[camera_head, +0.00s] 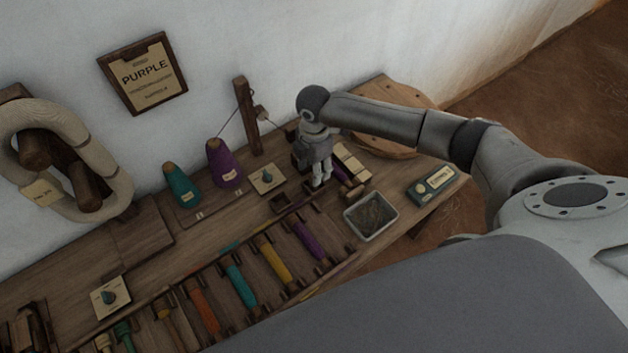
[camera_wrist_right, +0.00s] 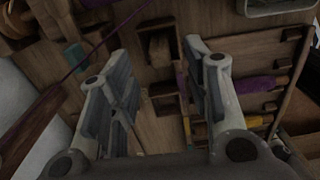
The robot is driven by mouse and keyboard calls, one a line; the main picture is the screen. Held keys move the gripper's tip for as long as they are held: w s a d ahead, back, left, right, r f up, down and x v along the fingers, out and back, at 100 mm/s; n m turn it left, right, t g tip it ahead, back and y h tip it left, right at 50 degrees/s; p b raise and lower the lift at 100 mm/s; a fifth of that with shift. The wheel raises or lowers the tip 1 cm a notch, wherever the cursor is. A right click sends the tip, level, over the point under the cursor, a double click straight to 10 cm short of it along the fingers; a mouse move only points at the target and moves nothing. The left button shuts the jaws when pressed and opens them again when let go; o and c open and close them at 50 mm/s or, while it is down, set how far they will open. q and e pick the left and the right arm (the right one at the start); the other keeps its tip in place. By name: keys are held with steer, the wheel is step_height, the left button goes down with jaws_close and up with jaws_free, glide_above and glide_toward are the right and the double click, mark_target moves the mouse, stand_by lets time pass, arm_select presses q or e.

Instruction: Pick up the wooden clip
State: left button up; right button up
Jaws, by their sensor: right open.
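My right gripper (camera_head: 320,184) is open, pointing down over the workbench near the wooden post. In the right wrist view its two fingers (camera_wrist_right: 163,110) stand wide apart with nothing between them. A small brown wooden piece (camera_wrist_right: 160,48), which looks like the wooden clip, sits in a dark wooden holder beyond the fingertips. I cannot tell for certain that it is the clip. In the head view my right gripper and arm partly cover that area. My left gripper is not in view.
A grey metal tray (camera_head: 371,215) and a blue-grey box (camera_head: 432,185) are to the right. A rack holds coloured bobbins, including a purple one (camera_head: 306,241). Teal (camera_head: 181,188) and purple (camera_head: 223,165) cones stand left of the wooden post (camera_head: 246,115). Thread runs close by the gripper.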

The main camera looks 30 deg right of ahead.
step_height(320, 180, down, 2)
steer(key=shift+f, duration=0.6)
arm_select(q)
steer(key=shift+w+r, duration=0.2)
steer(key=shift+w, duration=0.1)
arm_select(e)
steer(key=shift+c, duration=0.4)
steer(key=c, duration=0.8)
steer(key=shift+r, duration=0.15)
